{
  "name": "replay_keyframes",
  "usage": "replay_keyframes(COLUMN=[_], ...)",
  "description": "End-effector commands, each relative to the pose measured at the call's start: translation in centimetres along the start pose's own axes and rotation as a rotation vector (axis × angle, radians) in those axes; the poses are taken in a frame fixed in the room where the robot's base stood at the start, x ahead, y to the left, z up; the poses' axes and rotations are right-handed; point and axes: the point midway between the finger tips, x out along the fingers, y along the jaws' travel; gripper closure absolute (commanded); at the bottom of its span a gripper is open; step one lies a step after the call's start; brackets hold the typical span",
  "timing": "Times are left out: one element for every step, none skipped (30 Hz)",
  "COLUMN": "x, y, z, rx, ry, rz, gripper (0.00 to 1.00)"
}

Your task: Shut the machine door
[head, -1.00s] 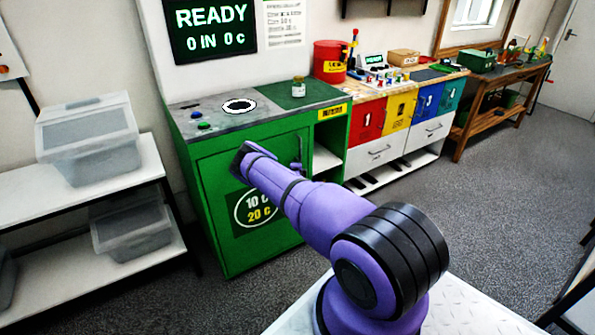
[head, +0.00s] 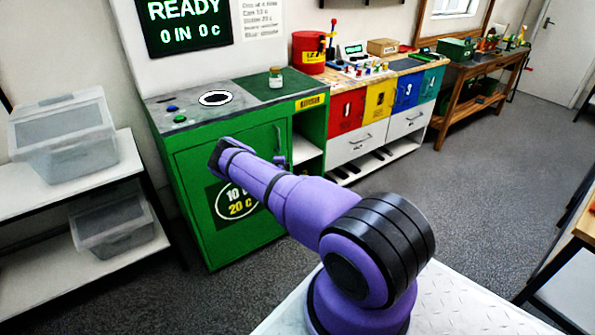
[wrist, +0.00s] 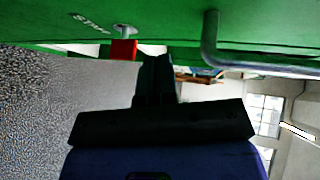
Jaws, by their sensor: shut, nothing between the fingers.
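The machine (head: 186,190) is a green cabinet with a grey and green top. Its front door (head: 200,170) bears a "10 c 20 c" label and has an upright handle (head: 279,138) near its right edge. The door looks about flush with the front; I cannot tell if it is fully shut. In the wrist view a green panel (wrist: 170,22) fills the top, with the grey handle bar (wrist: 212,40). My gripper (wrist: 156,65) is shut and empty, left of that bar and close below the panel; contact is unclear. In the head view my arm covers part of the door.
A red part (wrist: 123,49) hangs by the panel in the wrist view. A jar (head: 275,78) stands on the machine top. A shelf (head: 100,175) with grey bins is at left. Coloured drawers (head: 362,103) stand at right. The floor (head: 400,205) right of my arm is clear.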

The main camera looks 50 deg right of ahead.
Motion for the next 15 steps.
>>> replay_keyframes(x=[-0.4,-0.6,-0.9,-1.2,-1.4,-1.8,-2.1,-2.4,-2.8,-3.1,-3.5,-4.0,-4.4,-4.8,-5.3], y=[0.0,0.0,0.0,0.1,0.1,0.1,0.0,0.1,0.0,0.1,0.1,0.1,0.0,0.0,-0.1], z=[-0.3,-0.5,-0.8,-1.0,-1.1,-1.4,-1.5,-1.7,-2.0,-2.3,-2.6,-2.9,-3.2,-3.5,-3.9], rx=[-0.001,0.0,0.0,-0.001,-0.002,-0.001,0.0,-0.001,-0.001,0.0,0.0,-0.001,-0.001,0.0,-0.001], ry=[0.003,0.003,0.004,0.004,0.004,0.004,0.004,0.004,0.004,0.005,0.005,0.005,0.005,0.006,0.005], rz=[0.0,0.0,0.0,0.002,0.002,0.002,0.002,0.004,0.004,0.003,0.004,0.005,0.005,0.005,0.004], gripper=[1.0,1.0,1.0,1.0,1.0,1.0,1.0,1.0,1.0,1.0,1.0,1.0,1.0,1.0,1.0])
